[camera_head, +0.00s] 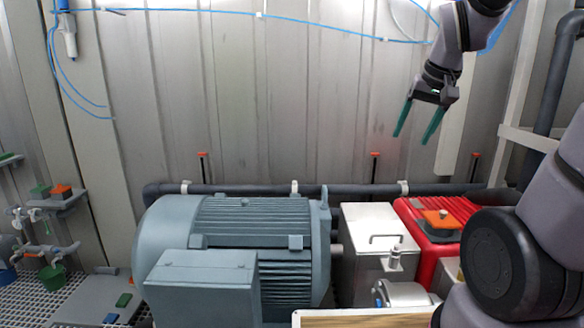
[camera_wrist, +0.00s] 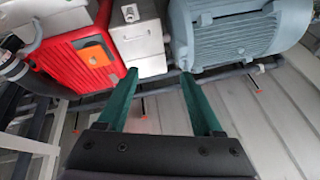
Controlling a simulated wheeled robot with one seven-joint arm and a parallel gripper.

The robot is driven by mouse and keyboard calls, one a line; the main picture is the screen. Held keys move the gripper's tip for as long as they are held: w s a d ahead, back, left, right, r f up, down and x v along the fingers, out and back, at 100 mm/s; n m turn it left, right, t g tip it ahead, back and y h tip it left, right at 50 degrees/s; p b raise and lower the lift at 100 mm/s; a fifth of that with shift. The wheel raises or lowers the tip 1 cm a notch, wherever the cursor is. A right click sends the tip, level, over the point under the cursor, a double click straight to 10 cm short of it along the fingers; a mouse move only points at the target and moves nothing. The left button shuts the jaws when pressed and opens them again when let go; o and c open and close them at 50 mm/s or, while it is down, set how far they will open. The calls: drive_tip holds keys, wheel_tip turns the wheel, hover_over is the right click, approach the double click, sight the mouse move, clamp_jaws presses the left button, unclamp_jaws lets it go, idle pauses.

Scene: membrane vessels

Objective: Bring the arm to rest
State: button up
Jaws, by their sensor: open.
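My gripper (camera_head: 415,135) hangs in the upper right of the head view, with its two green fingers spread apart and pointing down. It is open and nothing is between the fingers. It is in the air, in front of the ribbed metal wall and above the red machine. In the wrist view my gripper (camera_wrist: 158,75) shows both green fingers apart, with the machines beyond the tips. My arm comes in from the right side of the head view and bends above the gripper.
A grey-blue motor (camera_head: 240,250) stands low in the centre, beside a pale metal box (camera_head: 370,240) and a red machine (camera_head: 415,215). A dark pipe (camera_head: 345,190) runs along the wall (camera_head: 250,100). Small valves (camera_head: 45,205) are at left. The upper middle is free.

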drive_tip(key=s+a+r+m+t, duration=0.1)
drive_tip(key=s+a+r+t, duration=0.1)
drive_tip(key=s+r, duration=0.4)
drive_tip(key=s, duration=0.4)
drive_tip(key=shift+a+r+t+y, duration=0.2)
drive_tip(key=shift+a+t+y, duration=0.1)
drive_tip(key=shift+y, duration=0.1)
